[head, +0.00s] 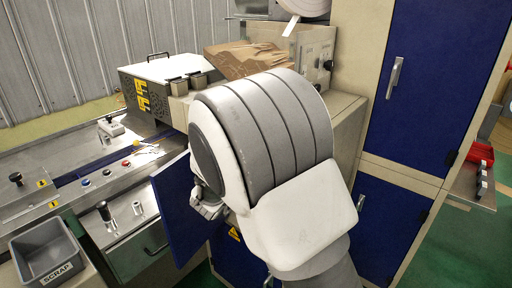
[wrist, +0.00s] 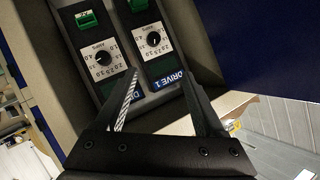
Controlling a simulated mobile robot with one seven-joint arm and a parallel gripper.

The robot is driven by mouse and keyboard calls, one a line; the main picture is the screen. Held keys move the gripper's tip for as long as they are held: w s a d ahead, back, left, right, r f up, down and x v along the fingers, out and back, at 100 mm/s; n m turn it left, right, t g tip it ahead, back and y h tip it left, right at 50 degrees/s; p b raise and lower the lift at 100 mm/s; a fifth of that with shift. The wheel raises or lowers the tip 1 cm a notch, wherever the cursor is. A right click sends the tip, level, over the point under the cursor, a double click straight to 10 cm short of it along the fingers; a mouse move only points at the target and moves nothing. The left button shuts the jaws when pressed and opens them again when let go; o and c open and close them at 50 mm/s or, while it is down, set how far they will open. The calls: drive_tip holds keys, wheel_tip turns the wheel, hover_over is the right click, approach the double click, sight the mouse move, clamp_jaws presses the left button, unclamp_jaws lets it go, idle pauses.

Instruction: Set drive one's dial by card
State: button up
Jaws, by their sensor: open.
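In the wrist view, the blue DRIVE 1 label (wrist: 167,81) is on the right-hand drive panel. Drive one's dial (wrist: 153,39), a small black knob on a white numbered scale, is above it; its exact setting is too small to read. My gripper (wrist: 159,75) is open and empty, its fingertips spread short of the panel and below the dial in the picture. A similar dial (wrist: 103,57) is on the left-hand panel, whose label is mostly hidden by a finger. I cannot make out a setting card. In the head view my arm hides most of the gripper and both dials.
Green switches (wrist: 87,19) are above the dials. In the head view an open blue cabinet door (head: 180,212) stands left of my arm. A steel machine bench (head: 72,150), a grey SCRAP bin (head: 46,252) and tall blue cabinet doors (head: 425,85) are around it.

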drive_tip(key=s+d+r+n+g+y+p, duration=0.1)
drive_tip(key=s+d+r+n+y, duration=0.1)
drive_tip(key=r, duration=0.4)
drive_tip(key=s+d+r+n+g+y+p, duration=0.1)
drive_tip(key=s+d+r+n+y, duration=0.1)
drive_tip(key=s+r+y, duration=0.2)
drive_tip(key=shift+s+d+r+n+g, duration=0.3)
drive_tip(key=shift+s+r, duration=0.55)
drive_tip(key=shift+r, duration=0.85)
